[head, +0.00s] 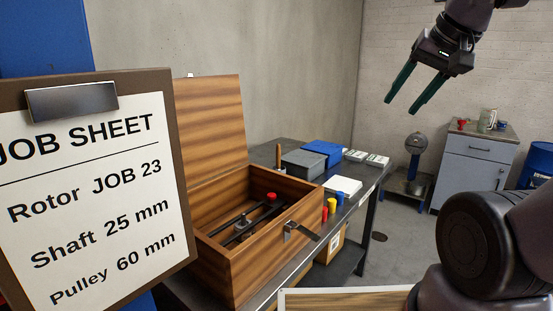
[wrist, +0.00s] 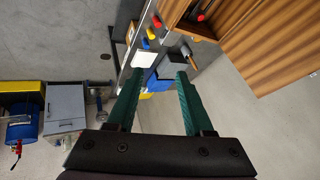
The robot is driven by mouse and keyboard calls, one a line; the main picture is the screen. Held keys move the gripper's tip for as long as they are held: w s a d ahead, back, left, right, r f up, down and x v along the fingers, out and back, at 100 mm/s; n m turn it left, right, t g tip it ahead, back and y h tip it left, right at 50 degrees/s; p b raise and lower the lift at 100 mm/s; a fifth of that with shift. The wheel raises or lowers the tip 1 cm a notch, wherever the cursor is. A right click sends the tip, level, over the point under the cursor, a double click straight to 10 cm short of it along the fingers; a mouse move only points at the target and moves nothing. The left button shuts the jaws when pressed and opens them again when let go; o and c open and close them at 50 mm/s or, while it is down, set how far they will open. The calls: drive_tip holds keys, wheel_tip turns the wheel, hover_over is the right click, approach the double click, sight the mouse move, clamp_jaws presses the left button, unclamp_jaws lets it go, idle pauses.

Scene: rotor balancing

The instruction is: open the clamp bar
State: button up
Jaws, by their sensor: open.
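An open wooden box (head: 275,248) stands on the bench, its lid (head: 210,125) raised at the back. Inside lie dark bars (head: 240,228) with a red knob (head: 271,196) near the far end. One may be the clamp bar, but I cannot tell for sure. A metal latch (head: 298,229) is on the box's front wall. My gripper (head: 400,106) is open and empty, high in the air to the right of the box and well apart from it. In the wrist view, my gripper (wrist: 160,68) shows both green fingers spread, with part of the box at the top right.
A job sheet board (head: 95,190) fills the left foreground. On the bench (head: 372,180) are a grey box (head: 303,164), a blue box (head: 323,153), and small red, yellow and blue cylinders (head: 332,205). A grey cabinet (head: 474,165) stands at the right. Open air surrounds my gripper.

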drive_tip(key=w+a+f+n+g, duration=0.15)
drive_tip(key=w+a+n, duration=0.4)
drive_tip(key=w, duration=0.55)
drive_tip(key=n+g+h, duration=0.2)
drive_tip(key=n+g, duration=0.3)
drive_tip(key=n, duration=0.9)
hover_over(272, 194)
wheel_tip(272, 194, down, 23)
drive_tip(key=shift+m, duration=0.35)
wheel_tip(272, 194, down, 11)
drive_tip(key=shift+s+r, duration=0.15)
clamp_jaws()
